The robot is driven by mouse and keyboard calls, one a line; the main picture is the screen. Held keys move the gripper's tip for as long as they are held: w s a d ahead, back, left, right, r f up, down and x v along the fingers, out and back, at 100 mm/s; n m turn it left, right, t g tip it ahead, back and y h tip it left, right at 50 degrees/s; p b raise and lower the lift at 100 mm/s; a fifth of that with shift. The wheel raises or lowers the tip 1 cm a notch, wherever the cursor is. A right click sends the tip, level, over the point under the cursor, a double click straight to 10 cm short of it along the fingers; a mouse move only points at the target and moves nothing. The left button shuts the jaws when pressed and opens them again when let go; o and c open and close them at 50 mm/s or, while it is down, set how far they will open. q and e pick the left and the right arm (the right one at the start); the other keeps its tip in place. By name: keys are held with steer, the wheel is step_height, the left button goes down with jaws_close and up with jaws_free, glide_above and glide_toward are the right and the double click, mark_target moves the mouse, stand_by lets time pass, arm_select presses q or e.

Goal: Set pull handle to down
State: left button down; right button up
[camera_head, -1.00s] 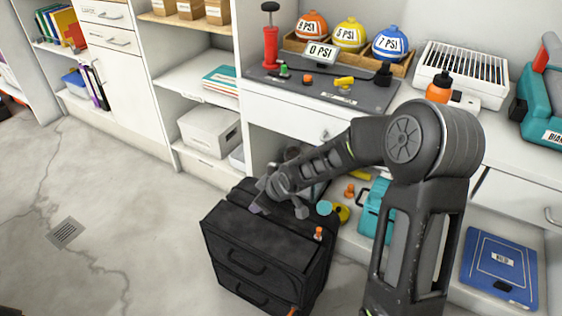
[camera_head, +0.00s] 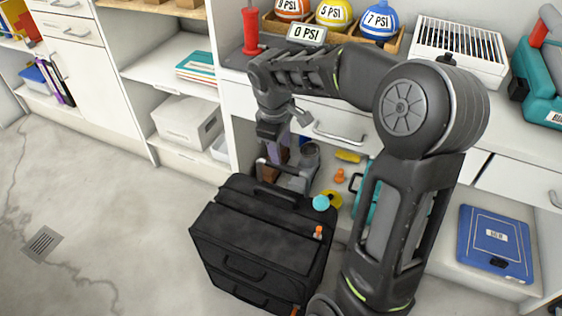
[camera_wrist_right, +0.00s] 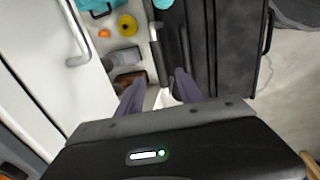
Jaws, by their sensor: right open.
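The black rolling case (camera_head: 255,240) stands on the floor in front of the shelving. Its pull handle (camera_head: 285,168), a grey bar, appears raised a little above the case's rear edge. In the right wrist view the handle (camera_wrist_right: 156,42) shows beside the case (camera_wrist_right: 228,45), ahead of the fingertips. My right gripper (camera_head: 271,150) is above the rear of the case, pointing down, close to the handle. In the right wrist view its two fingers (camera_wrist_right: 160,92) are apart with nothing held between them. Whether a finger touches the handle cannot be told. My left gripper is not in view.
A white drawer front with a metal handle (camera_head: 340,134) is right behind my right gripper. The lower shelf holds a yellow tape roll (camera_head: 333,199), small orange items and a teal box. A blue case (camera_head: 496,243) lies at right. The floor at left is clear.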

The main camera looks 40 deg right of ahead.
mark_target(283, 165)
steer(key=f+b, duration=0.1)
steer(key=f, duration=0.1)
steer(key=d+f, duration=0.1)
steer(key=f, duration=0.2)
steer(key=f+b, duration=0.1)
steer(key=f, duration=0.1)
steer(key=shift+w+d+f+b, duration=0.2)
steer(key=shift+w+f+b, duration=0.1)
steer(key=shift+f, duration=0.05)
jaws_close()
stand_by(1.1)
